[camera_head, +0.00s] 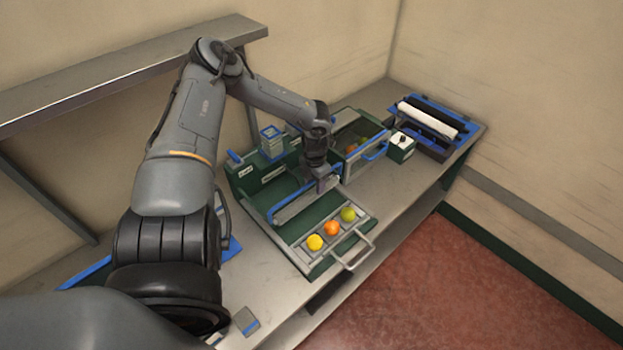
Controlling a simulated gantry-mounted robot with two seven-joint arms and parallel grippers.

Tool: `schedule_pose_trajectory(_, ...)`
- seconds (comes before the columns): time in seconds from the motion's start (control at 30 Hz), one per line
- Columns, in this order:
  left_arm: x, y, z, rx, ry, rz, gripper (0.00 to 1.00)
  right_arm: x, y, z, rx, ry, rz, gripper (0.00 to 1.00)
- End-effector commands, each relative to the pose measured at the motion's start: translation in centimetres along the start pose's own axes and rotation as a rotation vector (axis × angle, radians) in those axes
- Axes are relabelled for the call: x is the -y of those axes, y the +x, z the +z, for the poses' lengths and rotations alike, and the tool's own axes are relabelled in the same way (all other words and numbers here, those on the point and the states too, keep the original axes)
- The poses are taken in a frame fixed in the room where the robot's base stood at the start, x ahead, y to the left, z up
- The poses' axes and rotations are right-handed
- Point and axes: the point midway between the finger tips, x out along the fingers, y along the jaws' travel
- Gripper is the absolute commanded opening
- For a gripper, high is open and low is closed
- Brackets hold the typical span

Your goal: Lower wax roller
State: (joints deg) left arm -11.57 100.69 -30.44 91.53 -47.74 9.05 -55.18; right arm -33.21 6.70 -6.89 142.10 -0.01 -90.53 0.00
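A white roller (429,118) with dark ends lies at the far right end of the bench, on a blue and black stand (450,137). It looks like the wax roller, but I cannot tell for sure. My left arm reaches over a green machine, and my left gripper (324,184) points down near the right end of its blue-edged grey bar (295,207). I cannot tell whether the fingers touch the bar or are open. My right gripper is not in view.
A tray (314,262) with a yellow, an orange and a green fruit sits at the machine's front, its handle (352,252) over the bench edge. A green bin (349,163) holds fruit. A small green box (402,150) stands beside it. A shelf (130,70) is behind.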

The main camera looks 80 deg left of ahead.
Motion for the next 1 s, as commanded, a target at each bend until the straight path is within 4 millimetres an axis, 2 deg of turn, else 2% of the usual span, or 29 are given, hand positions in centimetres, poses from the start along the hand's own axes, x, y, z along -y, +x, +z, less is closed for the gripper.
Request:
schedule_pose_trajectory(0.03,0.6,0.1,-0.1,-0.002,0.005,-0.015,0.40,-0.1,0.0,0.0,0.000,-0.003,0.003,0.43)
schedule_pose_trajectory(0.47,0.3,-0.5,-0.1,-0.003,0.006,-0.009,0.40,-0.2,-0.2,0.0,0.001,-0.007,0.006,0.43)
schedule_pose_trajectory(0.57,0.3,-1.5,0.0,-0.001,0.007,-0.007,0.40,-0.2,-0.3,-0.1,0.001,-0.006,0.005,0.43)
schedule_pose_trajectory(1.0,0.1,-8.6,0.2,0.003,0.006,-0.002,0.40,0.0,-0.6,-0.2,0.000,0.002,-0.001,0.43)
